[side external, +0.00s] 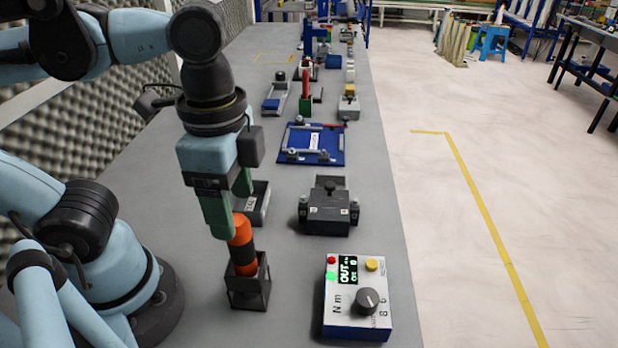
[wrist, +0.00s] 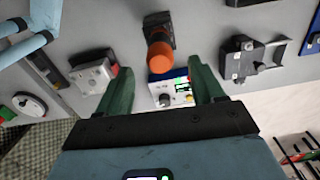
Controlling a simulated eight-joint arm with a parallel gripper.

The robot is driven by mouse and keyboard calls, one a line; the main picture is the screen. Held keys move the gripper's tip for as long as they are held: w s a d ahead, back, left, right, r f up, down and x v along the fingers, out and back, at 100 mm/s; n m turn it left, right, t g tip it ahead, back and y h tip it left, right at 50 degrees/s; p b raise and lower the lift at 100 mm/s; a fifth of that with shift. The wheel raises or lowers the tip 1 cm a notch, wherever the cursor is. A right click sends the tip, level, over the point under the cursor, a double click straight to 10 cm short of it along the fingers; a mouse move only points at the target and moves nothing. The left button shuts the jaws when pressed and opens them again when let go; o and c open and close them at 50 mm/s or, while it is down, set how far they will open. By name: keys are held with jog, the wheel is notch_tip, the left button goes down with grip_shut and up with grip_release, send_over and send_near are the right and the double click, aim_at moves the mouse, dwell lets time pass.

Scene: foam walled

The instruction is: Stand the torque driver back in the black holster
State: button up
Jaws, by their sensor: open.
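The torque driver (side external: 243,251), orange with a black band, stands roughly upright with its lower part inside the black holster (side external: 250,293). In the wrist view the driver's orange end (wrist: 159,54) points toward the camera, with the holster (wrist: 157,20) behind it. My gripper (side external: 234,212) has two green fingers and is just above the driver, its near finger overlapping the driver's top in the side view. In the wrist view my gripper (wrist: 161,72) is open, with the orange end centred just beyond the fingertips and a gap on both sides. How far the driver is seated is partly hidden.
A white and blue control box (side external: 356,300) with a knob and green display stands right of the holster. A dark grey fixture (side external: 330,207) is behind it. A blue tray (side external: 312,143) and several devices line the bench further back. Grey bench (side external: 290,270) is bare between holster and box.

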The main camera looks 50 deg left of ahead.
jog(key=shift+r, duration=2)
jog(key=w+a+f+n+t, duration=0.7)
jog(key=w+a+f+n, duration=0.2)
jog(key=w, duration=0.3)
jog(key=shift+w+a+n, duration=0.2)
jog(key=shift+a+n, duration=0.05)
jog(key=shift+n, duration=0.05)
